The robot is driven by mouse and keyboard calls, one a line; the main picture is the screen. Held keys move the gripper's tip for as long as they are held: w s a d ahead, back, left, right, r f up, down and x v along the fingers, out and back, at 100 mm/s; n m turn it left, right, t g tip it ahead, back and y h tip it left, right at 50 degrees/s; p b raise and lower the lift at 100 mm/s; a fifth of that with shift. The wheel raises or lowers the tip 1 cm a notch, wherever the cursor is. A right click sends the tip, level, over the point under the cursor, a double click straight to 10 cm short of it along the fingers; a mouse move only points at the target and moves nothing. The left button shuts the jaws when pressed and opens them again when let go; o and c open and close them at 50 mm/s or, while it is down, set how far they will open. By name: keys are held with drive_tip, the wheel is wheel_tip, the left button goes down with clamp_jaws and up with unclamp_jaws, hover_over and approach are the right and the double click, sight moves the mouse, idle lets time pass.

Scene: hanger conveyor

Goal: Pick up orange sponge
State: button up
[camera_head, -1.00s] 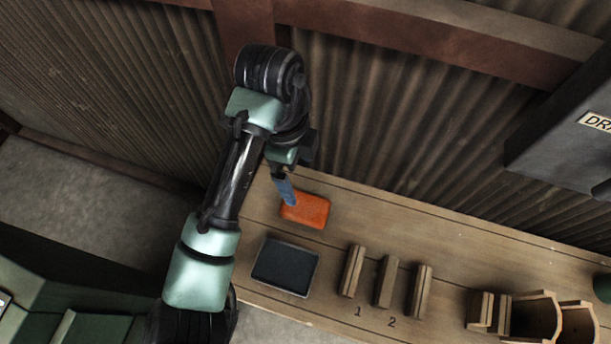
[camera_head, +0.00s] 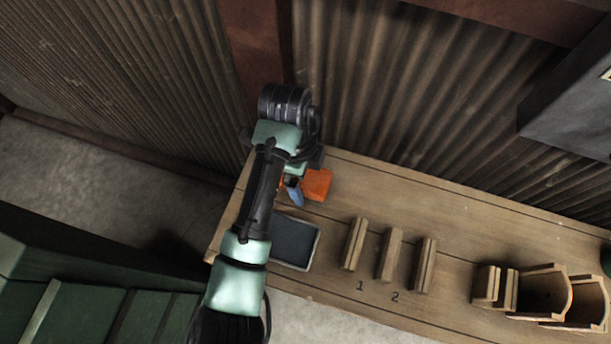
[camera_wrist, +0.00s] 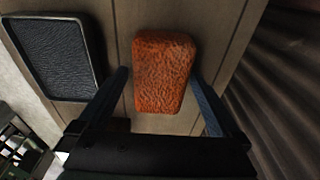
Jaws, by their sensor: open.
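The orange sponge (camera_head: 318,184) lies flat on the wooden bench at its left end, partly hidden behind my gripper in the head view. In the wrist view the sponge (camera_wrist: 163,70) is a rounded orange block on the planks. My gripper (camera_head: 294,192) is over the sponge's near left side in the head view. In the wrist view my gripper (camera_wrist: 160,82) is open, with one blue finger on each side of the sponge's lower part. A gap shows between each finger and the sponge, and nothing is held. The height of the fingertips above the bench is unclear.
A dark shallow tray (camera_head: 318,248) lies close to the sponge, toward the bench's front edge; its rim also shows in the wrist view (camera_wrist: 94,60). Upright wooden slats (camera_head: 389,254) and wooden holders (camera_head: 541,292) stand to the right. A corrugated wall (camera_head: 400,90) rises behind the bench.

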drive_tip(key=c, duration=1.2)
wheel_tip(320, 180, up, 10)
drive_tip(key=shift+p, duration=1.25)
